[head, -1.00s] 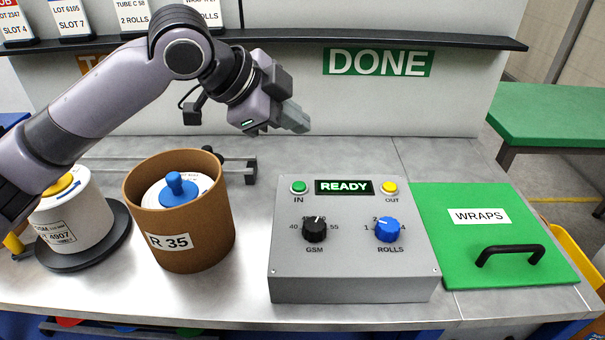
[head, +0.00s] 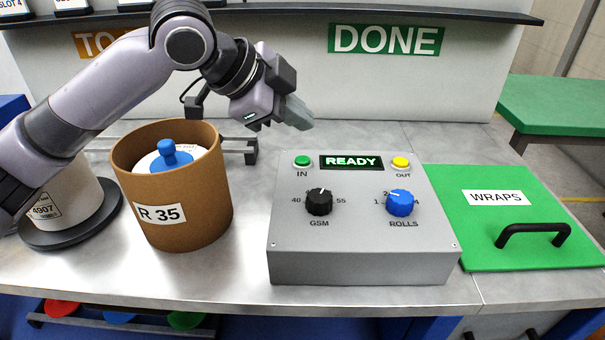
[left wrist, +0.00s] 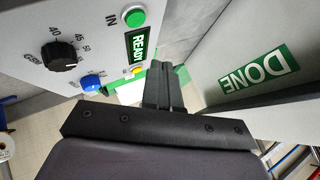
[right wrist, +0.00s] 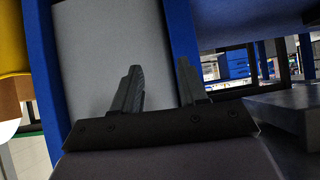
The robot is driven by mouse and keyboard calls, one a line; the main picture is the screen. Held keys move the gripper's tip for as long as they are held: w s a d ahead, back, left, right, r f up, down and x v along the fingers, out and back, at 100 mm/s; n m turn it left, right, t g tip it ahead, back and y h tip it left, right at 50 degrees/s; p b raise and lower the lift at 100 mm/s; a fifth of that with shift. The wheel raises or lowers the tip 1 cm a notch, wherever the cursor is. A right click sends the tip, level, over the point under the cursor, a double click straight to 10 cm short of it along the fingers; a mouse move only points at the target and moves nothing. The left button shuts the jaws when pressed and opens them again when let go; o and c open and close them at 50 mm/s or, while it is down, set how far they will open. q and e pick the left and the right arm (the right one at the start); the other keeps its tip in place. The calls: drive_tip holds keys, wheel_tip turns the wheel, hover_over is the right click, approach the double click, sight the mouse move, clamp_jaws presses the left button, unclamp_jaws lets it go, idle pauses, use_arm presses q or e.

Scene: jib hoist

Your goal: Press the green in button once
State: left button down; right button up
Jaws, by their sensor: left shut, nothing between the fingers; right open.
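The green IN button (head: 302,161) is at the upper left of the grey control box (head: 360,264), left of a lit READY display (head: 351,162). It also shows in the left wrist view (left wrist: 134,17). My left gripper (head: 301,115) is shut and empty, in the air above and behind the box's rear left corner, apart from the button. Its closed fingers also show in the left wrist view (left wrist: 162,88). My right gripper (right wrist: 160,90) shows only in the right wrist view, open and empty, facing a grey panel between blue parts.
The box also has a yellow OUT button (head: 401,162), a black GSM knob (head: 319,201) and a blue ROLLS knob (head: 400,203). A brown R 35 tub (head: 205,212) stands to the left. A green WRAPS lid (head: 480,240) lies to the right.

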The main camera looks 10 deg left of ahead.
sight(298, 162)
use_arm(q)
drive_tip(key=shift+f+b, duration=0.4)
drive_tip(key=shift+f, duration=1.5)
idle(0.4)
drive_tip(key=shift+f, duration=0.25)
drive_tip(key=shift+f, duration=0.15)
